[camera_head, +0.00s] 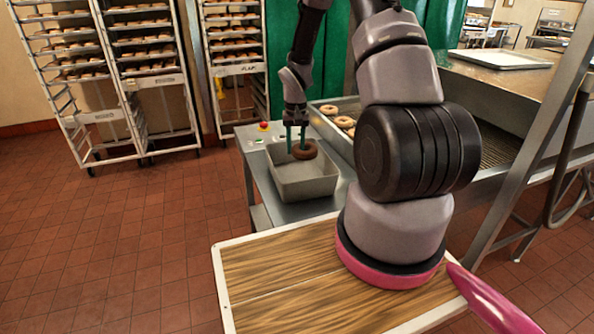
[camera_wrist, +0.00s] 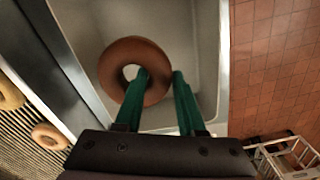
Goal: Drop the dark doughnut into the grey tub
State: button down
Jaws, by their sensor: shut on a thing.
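The dark doughnut (camera_head: 305,150) is a brown ring held in my gripper (camera_head: 297,143) above the grey tub (camera_head: 309,188). In the wrist view the dark doughnut (camera_wrist: 112,72) lies between and beyond the green fingers of my gripper (camera_wrist: 160,78), with one finger through its hole and the other outside the ring. The grey tub (camera_wrist: 205,50) shows below it in the wrist view, its floor bare where visible. The tub stands open on a metal table. My gripper is shut on the ring's side.
A tray with lighter doughnuts (camera_head: 345,122) is to the right of the tub, partly behind my arm. A control panel with a red button (camera_head: 263,127) is behind the tub. Bakery racks (camera_head: 135,70) stand at the back left. Open tiled floor (camera_head: 110,230) lies to the left.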

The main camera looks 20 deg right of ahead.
jog(key=shift+f, duration=0.95)
jog(key=shift+c, duration=2.1)
grip_release()
notch_tip(320, 180, up, 11)
jog(key=shift+f, duration=0.1)
